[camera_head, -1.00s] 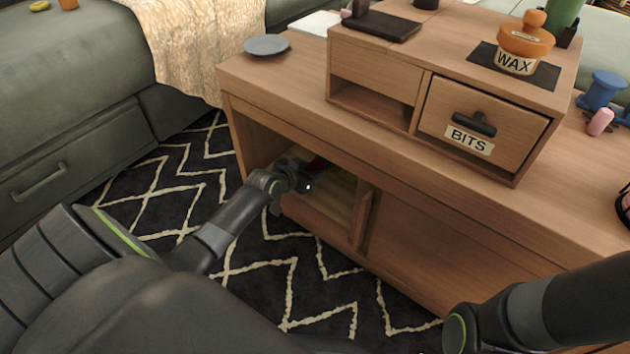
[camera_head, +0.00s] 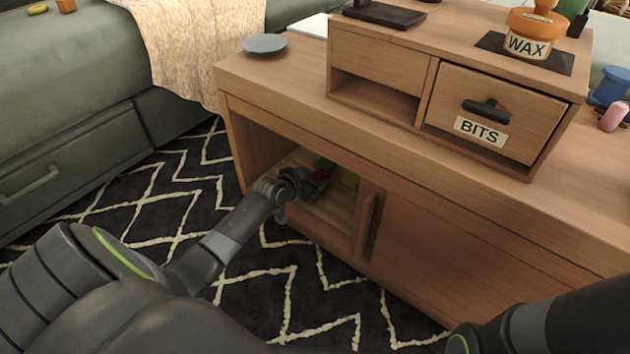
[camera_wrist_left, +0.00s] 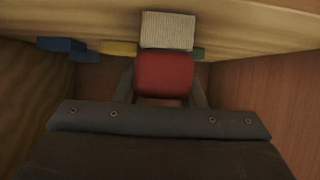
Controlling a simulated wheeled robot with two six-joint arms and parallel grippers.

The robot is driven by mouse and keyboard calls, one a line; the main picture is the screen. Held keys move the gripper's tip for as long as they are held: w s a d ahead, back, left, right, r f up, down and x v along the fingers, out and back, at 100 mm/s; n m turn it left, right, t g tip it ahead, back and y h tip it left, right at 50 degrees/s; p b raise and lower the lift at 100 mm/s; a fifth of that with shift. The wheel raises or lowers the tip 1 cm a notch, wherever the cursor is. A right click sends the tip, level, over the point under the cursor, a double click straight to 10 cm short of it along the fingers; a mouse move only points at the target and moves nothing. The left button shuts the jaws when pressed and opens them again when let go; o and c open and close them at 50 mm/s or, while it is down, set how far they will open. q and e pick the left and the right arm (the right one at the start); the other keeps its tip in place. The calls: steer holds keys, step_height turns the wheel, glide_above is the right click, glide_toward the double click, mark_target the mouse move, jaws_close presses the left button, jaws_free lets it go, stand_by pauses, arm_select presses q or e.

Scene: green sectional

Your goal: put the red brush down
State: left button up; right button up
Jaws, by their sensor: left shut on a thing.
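In the left wrist view the red brush (camera_wrist_left: 165,75) sits between the two fingers of my left gripper (camera_wrist_left: 165,90), with its pale ribbed bristle block (camera_wrist_left: 168,30) beyond the red part. In the head view my left gripper (camera_head: 308,182) is at the open compartment of the wooden cabinet (camera_head: 290,120), shut on the brush. I cannot tell whether the brush touches the compartment floor (camera_head: 330,215). My right arm shows at the lower right, its gripper out of view.
Blue (camera_wrist_left: 62,45), yellow (camera_wrist_left: 118,48) and green (camera_wrist_left: 199,53) things lie in the compartment near the brush. The cabinet top edge overhangs the opening, and a sliding door (camera_head: 450,260) covers its right part. A BITS drawer box (camera_head: 490,115) stands on top.

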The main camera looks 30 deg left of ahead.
arm_select(q)
steer(key=shift+f, duration=0.2)
steer(key=o, duration=1)
steer(key=shift+o, duration=0.2)
steer(key=shift+s+r, duration=0.2)
steer(key=shift+r, duration=0.15)
steer(key=p+v, duration=0.8)
steer(key=v, duration=0.3)
steer(key=shift+s, duration=0.3)
steer(key=shift+s+a, duration=0.1)
